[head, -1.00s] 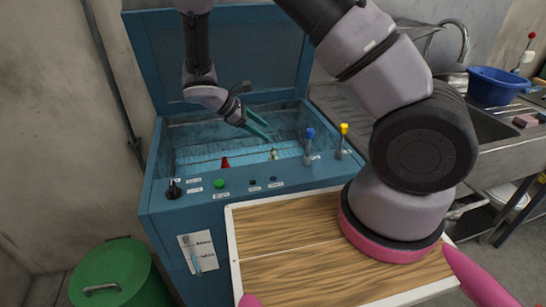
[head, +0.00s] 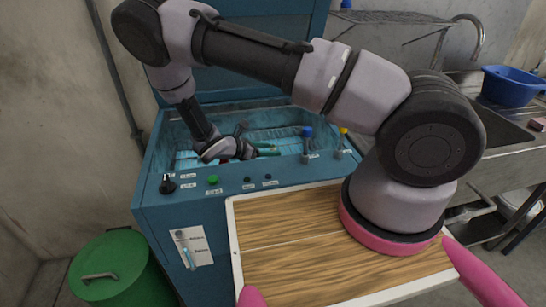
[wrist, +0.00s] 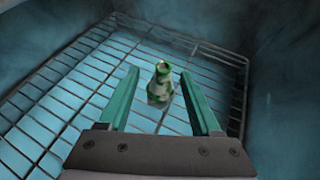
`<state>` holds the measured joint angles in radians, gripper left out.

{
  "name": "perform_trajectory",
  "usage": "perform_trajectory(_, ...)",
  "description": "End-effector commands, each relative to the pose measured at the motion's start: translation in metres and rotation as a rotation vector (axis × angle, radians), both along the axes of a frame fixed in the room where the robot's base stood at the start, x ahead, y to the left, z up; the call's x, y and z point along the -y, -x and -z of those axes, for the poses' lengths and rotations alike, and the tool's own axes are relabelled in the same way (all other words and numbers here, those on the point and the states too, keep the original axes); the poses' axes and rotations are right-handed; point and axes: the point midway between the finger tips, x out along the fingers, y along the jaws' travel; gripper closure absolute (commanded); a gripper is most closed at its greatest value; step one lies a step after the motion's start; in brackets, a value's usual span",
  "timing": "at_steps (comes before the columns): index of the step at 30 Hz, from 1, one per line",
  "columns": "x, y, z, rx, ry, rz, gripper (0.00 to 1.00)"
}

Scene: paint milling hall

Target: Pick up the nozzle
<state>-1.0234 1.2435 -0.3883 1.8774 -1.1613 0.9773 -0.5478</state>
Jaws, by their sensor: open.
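The nozzle (wrist: 160,84) is a small tapered piece, mottled green and white. It stands upright on a wire rack (wrist: 62,100) inside the blue cabinet's tub. In the wrist view my gripper (wrist: 160,76) is open, with one teal finger to each side of the nozzle; I cannot tell whether its tips are level with it. In the head view my gripper (head: 266,149) is low inside the tub, pointing right, and I cannot make out the nozzle there.
The blue cabinet (head: 300,197) has a raised lid, front knobs, and blue-topped (head: 307,143) and yellow-topped (head: 342,142) levers at the tub's front right. The tub walls close around my gripper. A green bin (head: 115,268) stands left, a sink with a blue basin (head: 510,87) right.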

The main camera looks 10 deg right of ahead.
Motion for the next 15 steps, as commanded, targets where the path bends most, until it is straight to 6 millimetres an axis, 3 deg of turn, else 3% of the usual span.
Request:
perform_trajectory(9, 0.038, -0.013, 0.018, 0.0, 0.002, 0.002, 0.35)
perform_trajectory(15, 0.042, -0.015, 0.021, 0.002, -0.001, 0.001, 0.35)
